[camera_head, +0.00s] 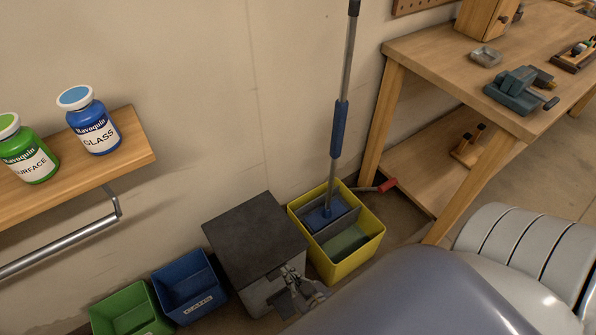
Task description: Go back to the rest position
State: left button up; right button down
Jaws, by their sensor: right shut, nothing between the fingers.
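My right gripper (290,284) shows at the bottom centre, at the end of my large grey arm. It is shut and empty. In the picture it overlaps the front right side of a grey box with a dark flat lid (253,238); I cannot tell whether they touch. My left gripper is out of view.
A yellow mop bucket (357,266) holds an upright mop (340,130) right of the box. Blue (189,288) and green (130,312) bins stand left. A wooden shelf (130,142) carries two bottles above a rail (60,247). A workbench (440,62) stands at right.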

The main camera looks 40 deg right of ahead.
jog(key=shift+v, duration=2.35)
jog(key=s+a+f+n+g+y+p, duration=0.1)
jog(key=s+f+g, duration=0.3)
jog(key=f, duration=0.5)
jog(key=s+a+f+g+p, duration=0.1)
jog(key=s+f, duration=0.4)
jog(key=f, duration=0.4)
jog(key=s+d+f+g, duration=0.3)
jog(key=s+f, duration=0.1)
jog(key=s, duration=0.3)
jog(key=s+d+f+n+g+h+p, duration=0.1)
jog(key=s+d+f+g, duration=0.1)
jog(key=s+d+f, duration=0.2)
jog(key=s, duration=0.3)
jog(key=shift+f+g, duration=0.25)
jog(key=shift+g, duration=0.15)
jog(key=shift+w+a+n, duration=0.1)
jog(key=shift+n, duration=0.2)
